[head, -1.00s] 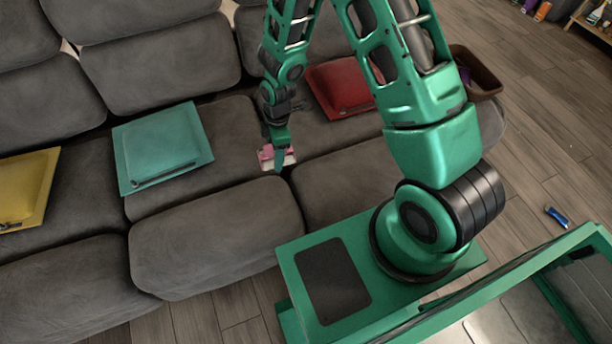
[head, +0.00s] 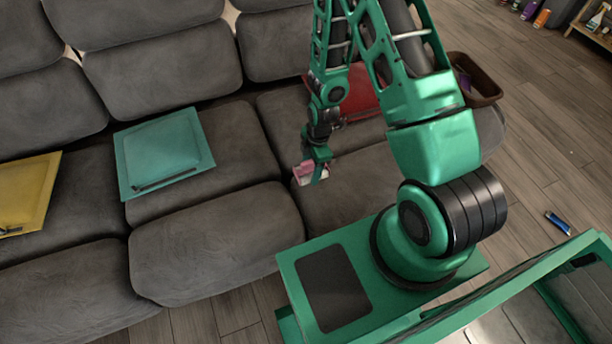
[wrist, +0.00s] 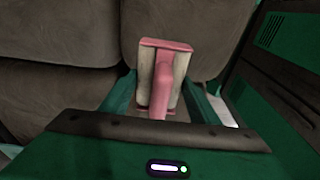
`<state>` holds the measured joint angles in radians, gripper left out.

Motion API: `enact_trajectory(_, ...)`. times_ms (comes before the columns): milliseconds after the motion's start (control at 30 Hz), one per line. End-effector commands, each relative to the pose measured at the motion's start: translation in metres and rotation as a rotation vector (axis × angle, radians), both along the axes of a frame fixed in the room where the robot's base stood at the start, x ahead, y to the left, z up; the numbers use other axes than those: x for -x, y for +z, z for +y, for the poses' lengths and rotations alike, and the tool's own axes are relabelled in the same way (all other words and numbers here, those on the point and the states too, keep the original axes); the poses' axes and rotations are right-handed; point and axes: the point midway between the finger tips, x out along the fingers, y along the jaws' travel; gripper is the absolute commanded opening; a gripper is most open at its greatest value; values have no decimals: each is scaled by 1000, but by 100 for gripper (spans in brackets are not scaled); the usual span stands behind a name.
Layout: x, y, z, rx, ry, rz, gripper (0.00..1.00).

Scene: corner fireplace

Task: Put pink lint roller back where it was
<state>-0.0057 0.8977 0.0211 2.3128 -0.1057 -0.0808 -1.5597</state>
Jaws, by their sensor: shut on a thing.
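The pink lint roller (head: 303,173) is held by my gripper (head: 315,174) over the right part of the grey sofa's seat. In the wrist view the lint roller (wrist: 160,80) has a pink handle and pink end pieces with a pale roll, and it sits between the two green fingers of my gripper (wrist: 162,98). In the head view it is small and partly hidden by a finger. I cannot tell how high it is above the cushion.
On the grey sofa (head: 215,240) lie a teal cushion (head: 163,150), a yellow cushion (head: 22,190) and a red cushion (head: 365,95), partly behind my arm. A brown bin (head: 478,80) stands at the sofa's right end. A blue object (head: 558,222) lies on the wooden floor (head: 545,130).

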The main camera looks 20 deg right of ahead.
Motion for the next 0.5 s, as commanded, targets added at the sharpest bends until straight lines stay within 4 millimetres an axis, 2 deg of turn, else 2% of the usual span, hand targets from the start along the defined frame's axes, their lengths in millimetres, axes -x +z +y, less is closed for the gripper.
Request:
enact_trajectory(300,0,-35,1,0,1,2,20)
enact_trajectory(500,0,-38,1,0,1,-1,20)
